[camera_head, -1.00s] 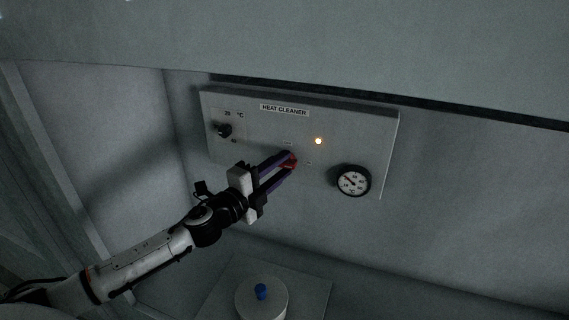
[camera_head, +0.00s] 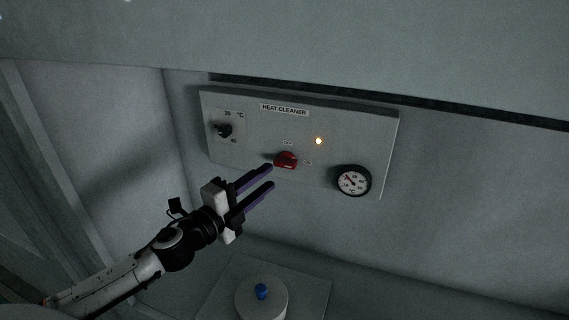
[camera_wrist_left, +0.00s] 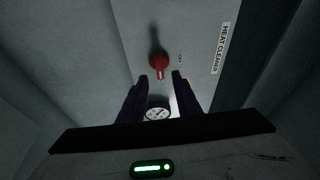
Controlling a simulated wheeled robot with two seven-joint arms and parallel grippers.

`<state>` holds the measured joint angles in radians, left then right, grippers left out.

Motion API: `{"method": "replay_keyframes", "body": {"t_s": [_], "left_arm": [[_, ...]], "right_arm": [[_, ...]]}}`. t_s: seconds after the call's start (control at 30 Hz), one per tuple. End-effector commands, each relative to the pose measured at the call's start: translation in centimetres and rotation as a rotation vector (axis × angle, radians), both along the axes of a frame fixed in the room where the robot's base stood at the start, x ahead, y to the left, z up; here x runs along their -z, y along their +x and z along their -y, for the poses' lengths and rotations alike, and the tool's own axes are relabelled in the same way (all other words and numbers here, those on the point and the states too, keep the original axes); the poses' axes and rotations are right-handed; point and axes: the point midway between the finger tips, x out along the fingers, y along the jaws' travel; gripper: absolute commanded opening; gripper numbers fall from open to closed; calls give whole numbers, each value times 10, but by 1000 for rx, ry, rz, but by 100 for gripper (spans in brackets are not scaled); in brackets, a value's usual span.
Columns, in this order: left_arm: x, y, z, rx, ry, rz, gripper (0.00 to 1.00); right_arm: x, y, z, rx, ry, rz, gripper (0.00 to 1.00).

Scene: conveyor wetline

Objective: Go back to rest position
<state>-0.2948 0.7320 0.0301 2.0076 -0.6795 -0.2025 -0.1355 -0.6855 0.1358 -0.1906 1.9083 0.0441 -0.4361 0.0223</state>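My left gripper (camera_head: 271,176) is open and empty, in front of the HEAT CLEANER panel (camera_head: 362,128) and a little below and left of its red knob (camera_head: 286,160). The knob is clear of the fingers. In the left wrist view the two dark fingers of the left gripper (camera_wrist_left: 160,77) stand apart, with the red knob (camera_wrist_left: 159,61) beyond their tips. My right gripper is in neither view.
The panel carries a lit lamp (camera_head: 319,141), a round gauge (camera_head: 353,181) and a black temperature knob (camera_head: 224,131). Below stands a round white piece (camera_head: 262,307) with a blue top (camera_head: 261,291). Grey walls close in the left and back.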

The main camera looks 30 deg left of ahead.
Motion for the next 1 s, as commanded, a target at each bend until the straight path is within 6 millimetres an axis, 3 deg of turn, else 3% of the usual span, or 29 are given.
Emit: {"method": "replay_keyframes", "body": {"t_s": [0.57,0.67,0.77,0.87,1.0], "left_arm": [[0,-3,0,-1,-1,0,30],[13,-7,1,-8,-41,-25,30],[50,-19,7,-36,-166,-102,30],[110,-44,22,-88,-372,-228,30],[197,-95,60,-189,-701,-432,30]], "right_arm": [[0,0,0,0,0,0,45],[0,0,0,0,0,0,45],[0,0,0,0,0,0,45],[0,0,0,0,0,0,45],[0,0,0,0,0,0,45]]}}
